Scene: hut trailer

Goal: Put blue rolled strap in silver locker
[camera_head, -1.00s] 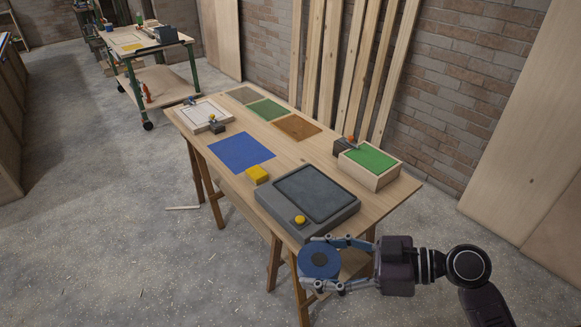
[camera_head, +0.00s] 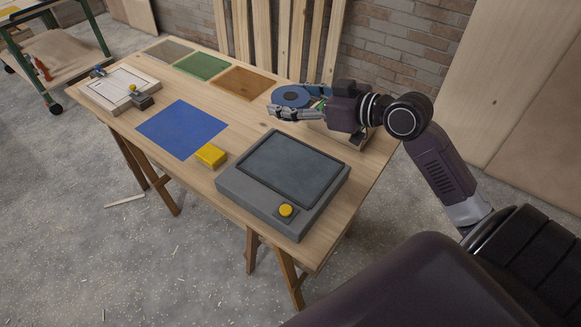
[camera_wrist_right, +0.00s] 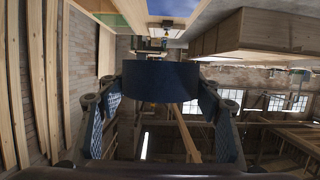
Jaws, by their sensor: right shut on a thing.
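The blue rolled strap (camera_head: 291,96) is a flat round roll with a dark centre. My right gripper (camera_head: 296,102) is shut on it and holds it above the back right part of the wooden table. In the right wrist view the strap (camera_wrist_right: 160,81) sits between the two fingers of my right gripper (camera_wrist_right: 160,90). The arm and gripper cover most of the wooden box with the green top at the table's right end. I see no silver locker in these views. My left gripper is not in view.
The wooden table (camera_head: 222,180) bears a grey device with a dark panel (camera_head: 290,165), a yellow block (camera_head: 211,155), a blue mat (camera_head: 182,130), a green mat (camera_head: 202,66), a brown mat (camera_head: 240,82) and a framed board (camera_head: 118,88). Planks (camera_head: 291,40) lean on the brick wall behind.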

